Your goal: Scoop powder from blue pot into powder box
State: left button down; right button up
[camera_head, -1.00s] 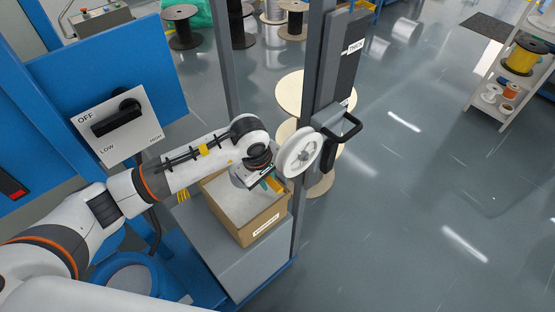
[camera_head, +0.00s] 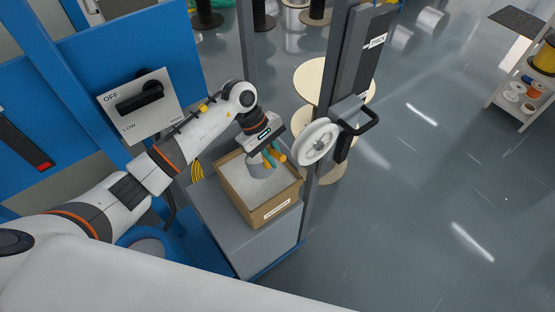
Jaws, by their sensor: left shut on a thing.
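The powder box (camera_head: 268,212) is an open brown cardboard box with a white label, holding whitish powder. It stands on a grey cabinet. My left gripper (camera_head: 271,154) is over the box, shut on a scoop (camera_head: 257,167) with a grey metal bowl and an orange handle. The scoop bowl is over or in the box opening; I cannot tell whether it touches the powder or what it holds. The blue pot (camera_head: 152,243) is at lower left, mostly hidden behind my left arm, so its contents do not show. My right gripper is not in view.
A grey post with a white wheel (camera_head: 316,142) and a black handle (camera_head: 361,122) stands close right of the box. A blue panel with a dial box (camera_head: 140,105) is behind my left arm. The floor at right is clear, with a shelf (camera_head: 522,92) at far right.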

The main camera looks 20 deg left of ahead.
pick_arm(q)
jog(key=shift+w+a+r+n+g+h+b, duration=0.15)
jog(key=shift+w+a+g+h+b, duration=0.75)
jog(key=shift+b, duration=2.15)
jog(key=shift+w+a+r+n+g+h+b, duration=0.1)
jog(key=shift+w+a+g+h+b, duration=1)
jog(key=shift+b, duration=2)
jog(key=shift+w+a+r+n+g+h+b, duration=0.25)
jog(key=shift+w+a+h+b, duration=0.9)
jog(key=shift+b, duration=1.9)
jog(key=shift+a+f+g+h+b, duration=0.1)
jog(key=shift+a+g+h+b, duration=0.4)
jog(key=shift+a+b, duration=0.35)
jog(key=shift+w+a+r+h, duration=0.2)
jog(key=shift+a+h, duration=0.05)
jog(key=shift+h, duration=0.1)
